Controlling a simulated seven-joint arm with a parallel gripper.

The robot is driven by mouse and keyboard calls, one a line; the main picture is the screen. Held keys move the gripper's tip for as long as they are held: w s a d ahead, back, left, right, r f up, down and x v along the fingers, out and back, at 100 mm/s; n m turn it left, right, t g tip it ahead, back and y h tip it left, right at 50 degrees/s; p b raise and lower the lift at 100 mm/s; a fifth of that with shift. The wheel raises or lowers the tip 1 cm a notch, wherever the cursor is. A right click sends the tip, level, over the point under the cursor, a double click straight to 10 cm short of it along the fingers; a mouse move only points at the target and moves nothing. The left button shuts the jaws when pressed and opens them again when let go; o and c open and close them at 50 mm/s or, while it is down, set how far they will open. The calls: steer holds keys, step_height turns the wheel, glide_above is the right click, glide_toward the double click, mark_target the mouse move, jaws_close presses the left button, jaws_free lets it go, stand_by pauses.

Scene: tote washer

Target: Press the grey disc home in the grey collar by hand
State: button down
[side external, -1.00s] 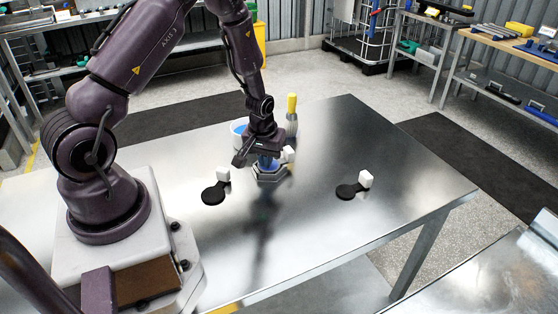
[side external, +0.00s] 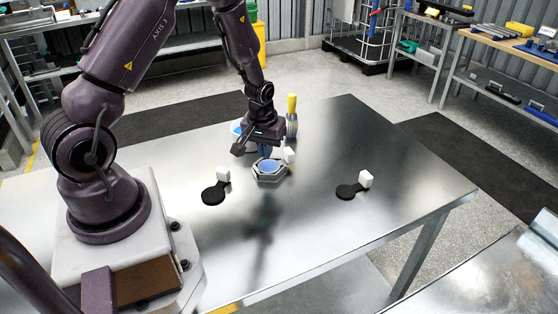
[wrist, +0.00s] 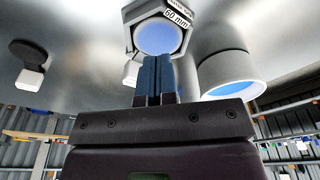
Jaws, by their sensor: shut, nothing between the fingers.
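The grey hexagonal collar (side external: 256,175) stands on the metal table, and it also shows in the wrist view (wrist: 133,42) with a "60 mm" label. A round face fills its opening and looks blue rather than grey; I take it as the disc (side external: 269,166), also seen in the wrist view (wrist: 158,37). I cannot tell whether it is fully seated. My gripper (wrist: 154,62) is shut and empty, its blue fingers together. In the side view it hangs just above and behind the collar, apart from it.
A white round tub (wrist: 240,68) with blue inside stands close behind the collar. A yellow-topped bottle (side external: 292,115) stands behind. Black round pieces with white blocks lie left (side external: 213,194) and right (side external: 347,191). The table's front right is clear.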

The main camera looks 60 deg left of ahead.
steer(key=shift+r, duration=2.7)
steer(key=s+d+r+m+t, duration=0.2)
steer(key=s+d+r+m, duration=0.2)
steer(key=s+d+r, duration=0.3)
steer(key=s+d+r+m+t+h, duration=0.1)
steer(key=s+d+r+m, duration=0.4)
steer(key=r, duration=1.1)
steer(key=s+d+t, duration=0.1)
steer(key=s+d, duration=0.1)
steer(key=d, duration=0.2)
steer(key=shift+s+d+r, duration=0.25)
steer(key=shift+d+r, duration=0.1)
